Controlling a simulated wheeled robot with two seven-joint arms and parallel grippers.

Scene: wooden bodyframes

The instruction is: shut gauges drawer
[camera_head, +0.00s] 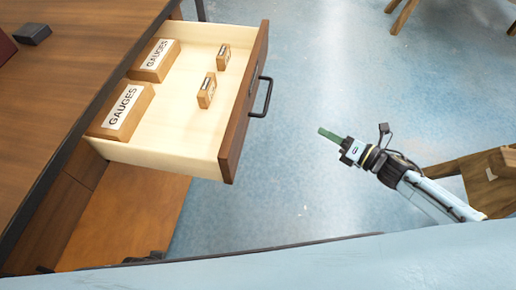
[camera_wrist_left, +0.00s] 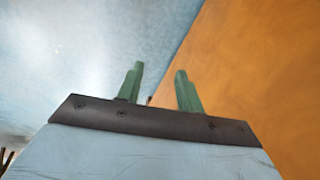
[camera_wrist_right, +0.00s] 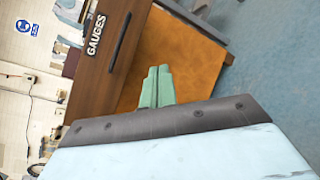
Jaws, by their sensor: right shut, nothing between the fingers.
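The gauges drawer (camera_head: 165,156) stands pulled out from the wooden desk in the head view. It has a pale inside, a brown front (camera_head: 243,105) and a dark bar handle (camera_head: 264,97). My right gripper (camera_head: 328,134) is shut and empty, to the right of the drawer front and apart from it. In the right wrist view its green fingertips (camera_wrist_right: 156,86) are together, and the drawer front (camera_wrist_right: 115,45) with a GAUGES label (camera_wrist_right: 95,36) shows beyond them. My left gripper (camera_wrist_left: 158,88) is open and empty in the left wrist view, near an orange-brown wooden surface; the head view does not show it.
In the drawer lie two larger GAUGES blocks (camera_head: 121,107) (camera_head: 157,58) and two small wooden blocks (camera_head: 207,90) (camera_head: 223,57). The desk top (camera_head: 60,85) bears a small dark object (camera_head: 33,33). A wooden stool (camera_head: 485,180) stands at right. Open blue floor lies between.

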